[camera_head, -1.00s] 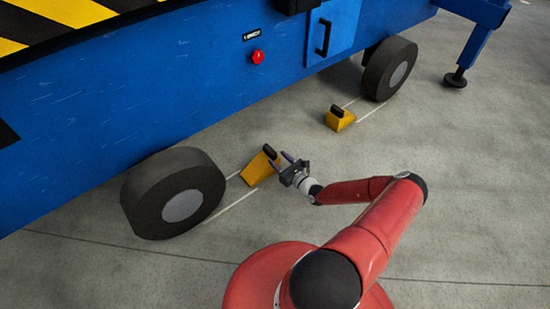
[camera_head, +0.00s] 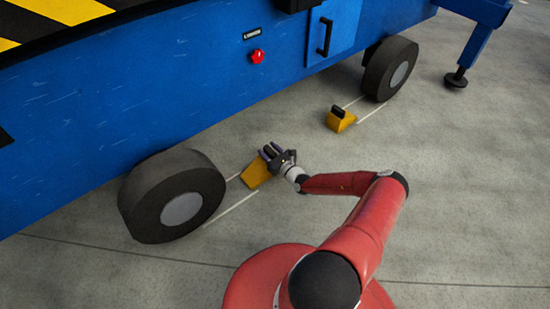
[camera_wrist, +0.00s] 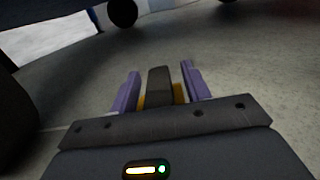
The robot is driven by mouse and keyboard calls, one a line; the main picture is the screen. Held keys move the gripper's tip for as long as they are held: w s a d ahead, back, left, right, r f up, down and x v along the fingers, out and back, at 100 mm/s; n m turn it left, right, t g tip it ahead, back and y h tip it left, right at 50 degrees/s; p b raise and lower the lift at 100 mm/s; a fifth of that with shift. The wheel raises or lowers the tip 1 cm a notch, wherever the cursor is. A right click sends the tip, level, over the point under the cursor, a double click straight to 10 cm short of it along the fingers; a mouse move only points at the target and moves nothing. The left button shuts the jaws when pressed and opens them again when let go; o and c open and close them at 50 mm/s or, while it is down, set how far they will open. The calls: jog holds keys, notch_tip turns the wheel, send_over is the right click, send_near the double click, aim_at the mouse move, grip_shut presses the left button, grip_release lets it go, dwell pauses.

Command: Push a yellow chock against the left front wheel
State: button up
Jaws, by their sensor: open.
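A yellow chock (camera_head: 256,174) with a black handle lies on the floor to the right of the near wheel (camera_head: 172,196), with a gap of bare floor between them. My gripper (camera_head: 272,152) is at the chock's handle. In the wrist view my gripper (camera_wrist: 155,88) is open, its two purple fingers on either side of the black handle (camera_wrist: 159,86). I cannot tell if they touch it. Most of the yellow body is hidden there behind the handle and gripper.
A second yellow chock (camera_head: 340,120) lies near the far wheel (camera_head: 390,69). White lines (camera_head: 232,208) run on the floor near the wheels. The blue vehicle body (camera_head: 190,100) overhangs behind, with a red button (camera_head: 257,57) on it. The grey floor at right is clear.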

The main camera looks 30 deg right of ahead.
jog(key=shift+w+a, duration=0.1)
jog(key=shift+w, duration=0.45)
grip_shut()
